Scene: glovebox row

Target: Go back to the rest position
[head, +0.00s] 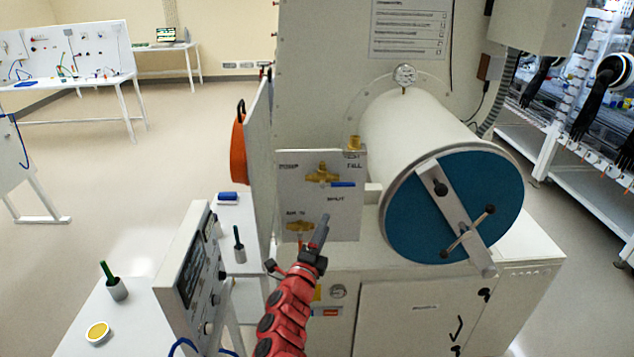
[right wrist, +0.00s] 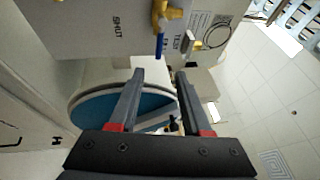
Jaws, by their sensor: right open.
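My right gripper (head: 321,232) is at the end of the red arm in the middle of the head view. It is in front of the lower part of a valve panel (head: 345,222). In the right wrist view the two fingers of my right gripper (right wrist: 160,80) stand apart, with nothing held between them. A blue valve lever (right wrist: 160,45) shows beyond the fingertips, apart from them as far as I can tell. In the head view that blue lever (head: 343,184) lies level on the brass valve (head: 322,172). My left gripper is not in view.
A white cylindrical chamber with a blue round door (head: 410,220) and crossbar stands right of my gripper. A grey instrument box (head: 190,265) stands on a white table at lower left. An orange item (head: 238,148) hangs behind. Open floor (head: 160,170) lies left.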

